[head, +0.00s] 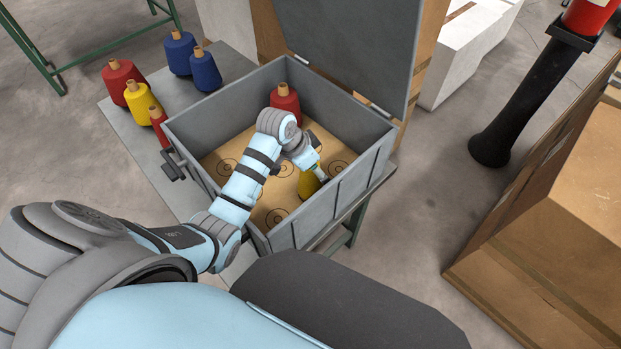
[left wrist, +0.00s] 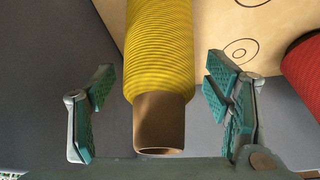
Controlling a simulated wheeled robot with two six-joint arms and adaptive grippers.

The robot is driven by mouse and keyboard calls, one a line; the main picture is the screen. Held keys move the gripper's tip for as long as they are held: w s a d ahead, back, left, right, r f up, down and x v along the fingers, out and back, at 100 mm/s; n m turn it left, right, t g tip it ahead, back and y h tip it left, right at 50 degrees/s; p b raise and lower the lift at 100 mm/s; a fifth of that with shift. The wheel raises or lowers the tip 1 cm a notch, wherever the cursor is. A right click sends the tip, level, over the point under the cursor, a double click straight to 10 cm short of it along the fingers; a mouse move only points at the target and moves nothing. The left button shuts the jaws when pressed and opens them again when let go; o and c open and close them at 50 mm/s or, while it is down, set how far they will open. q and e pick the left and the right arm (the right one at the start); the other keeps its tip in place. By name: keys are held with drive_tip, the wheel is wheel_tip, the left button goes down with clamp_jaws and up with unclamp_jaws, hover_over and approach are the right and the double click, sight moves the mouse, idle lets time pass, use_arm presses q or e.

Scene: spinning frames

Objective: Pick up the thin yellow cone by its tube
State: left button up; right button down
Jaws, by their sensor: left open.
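A yellow cone (head: 308,186) stands inside the grey box near its front right wall, partly hidden by my left gripper (head: 319,173). In the left wrist view, this yellow cone (left wrist: 160,50) shows its ribbed yarn and its bare brown tube (left wrist: 160,125) pointing toward the camera. My left gripper (left wrist: 162,103) is open, with one green-padded finger on each side of the tube and a gap on both sides. Another yellow cone (head: 142,103) stands on the grey table outside the box. My right gripper is not in view.
The grey box (head: 340,205) has its lid (head: 355,45) raised. A red cone (head: 285,97) stands at its back; it also shows in the left wrist view (left wrist: 304,70). Marked circles on the box floor (head: 283,190) are empty. Red and blue cones (head: 205,72) stand left of the box.

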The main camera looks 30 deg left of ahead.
use_arm(q)
drive_tip(key=shift+s+r, duration=0.1)
drive_tip(key=shift+c, duration=1.1)
drive_tip(key=c, duration=1.2)
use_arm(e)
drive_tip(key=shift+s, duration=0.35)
use_arm(q)
drive_tip(key=shift+r, duration=0.15)
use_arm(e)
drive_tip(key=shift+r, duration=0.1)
